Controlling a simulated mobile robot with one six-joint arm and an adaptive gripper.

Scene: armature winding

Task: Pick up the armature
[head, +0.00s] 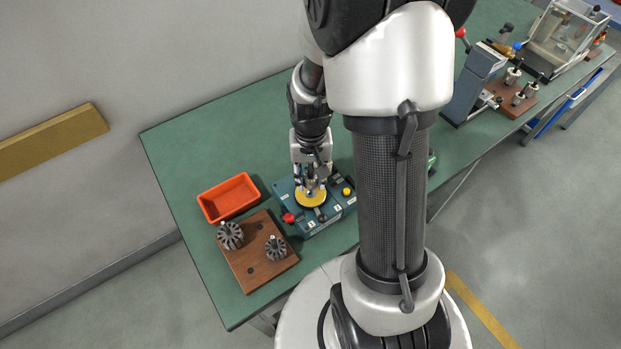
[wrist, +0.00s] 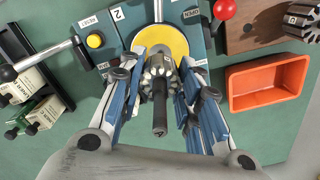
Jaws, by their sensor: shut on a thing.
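My gripper (head: 311,186) is over the yellow disc (head: 310,199) of a blue-green bench unit (head: 335,206). In the wrist view its blue-sided fingers (wrist: 160,75) are shut on an armature (wrist: 158,66), one on each side. The armature has a slotted grey body and a dark shaft pointing toward the wrist camera. It is in front of the yellow disc (wrist: 176,45); I cannot tell whether it touches it. Two other slotted armatures, a left one (head: 231,235) and a right one (head: 275,247), stand on a brown wooden board (head: 246,278).
An empty orange bin (head: 229,198) sits behind the board. The unit has a red knob (head: 288,218) and a yellow button (wrist: 95,40). A grey machine (head: 473,84) and a clear-walled case (head: 562,40) stand at the right. The green table (head: 190,150) is clear behind the bin.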

